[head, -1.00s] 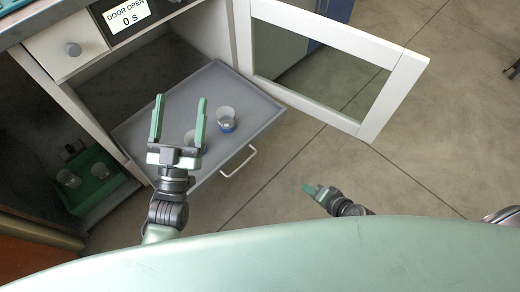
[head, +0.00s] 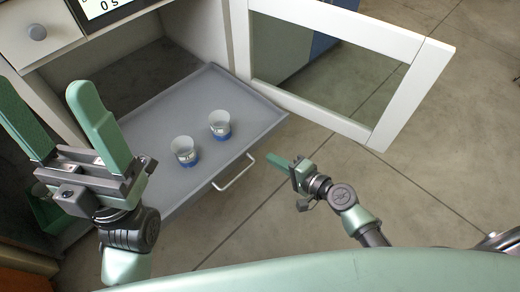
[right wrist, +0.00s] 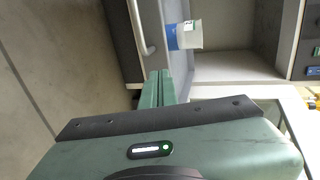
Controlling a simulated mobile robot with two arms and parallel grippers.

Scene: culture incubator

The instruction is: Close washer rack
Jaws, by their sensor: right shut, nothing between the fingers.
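The washer rack (head: 150,118) is a grey tray pulled out of the open washer, with a pale bar handle (head: 234,173) on its front. Two cups with blue bases, one nearer (head: 184,151) and one farther (head: 220,124), stand upright on it. My right gripper (head: 270,157) is shut and empty, just right of the handle and apart from it in the head view. In the right wrist view the shut fingers (right wrist: 159,76) point towards the rack front, with the handle (right wrist: 139,28) and a cup (right wrist: 185,36) beyond. My left gripper (head: 45,92) is open and empty, left of the rack.
The washer door (head: 385,100), white-framed with a glass pane, stands open to the right of the rack. A knobbed drawer (head: 38,32) and a display (head: 105,8) are above at the left. The floor (head: 300,225) in front of the rack is clear apart from my right arm.

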